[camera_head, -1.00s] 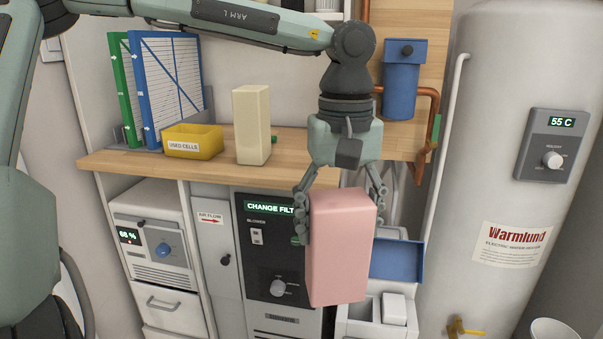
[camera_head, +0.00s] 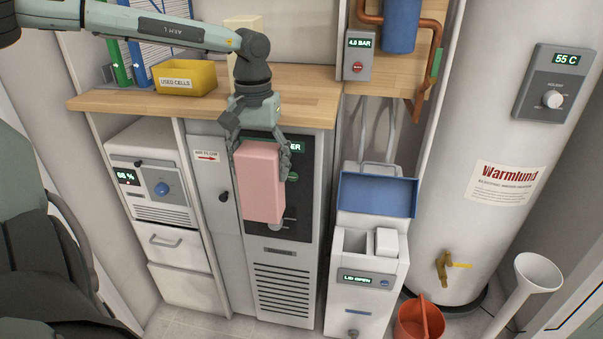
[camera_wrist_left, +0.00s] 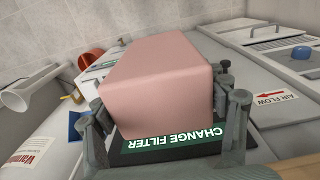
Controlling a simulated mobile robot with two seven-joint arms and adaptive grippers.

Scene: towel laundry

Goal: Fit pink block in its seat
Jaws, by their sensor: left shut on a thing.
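The pink block (camera_head: 260,183) hangs upright in my left gripper (camera_head: 258,152), which is shut on its upper part. In the head view it overlaps a black control panel and is clear of the white unit at right. In the left wrist view the pink block (camera_wrist_left: 155,85) fills the middle between the fingers (camera_wrist_left: 165,120). The white unit (camera_head: 365,305) has its blue lid (camera_head: 377,194) raised and a display reading "LID OPEN". Its top has an open compartment (camera_head: 355,240) beside a white block (camera_head: 387,242). My right gripper is not in view.
A wooden shelf (camera_head: 305,97) runs behind my left arm, with a yellow "USED CELLS" bin (camera_head: 184,78) on it. A water heater (camera_head: 480,130), an orange bucket (camera_head: 420,318) and a white funnel (camera_head: 538,275) stand at right. Open space lies before the cabinets.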

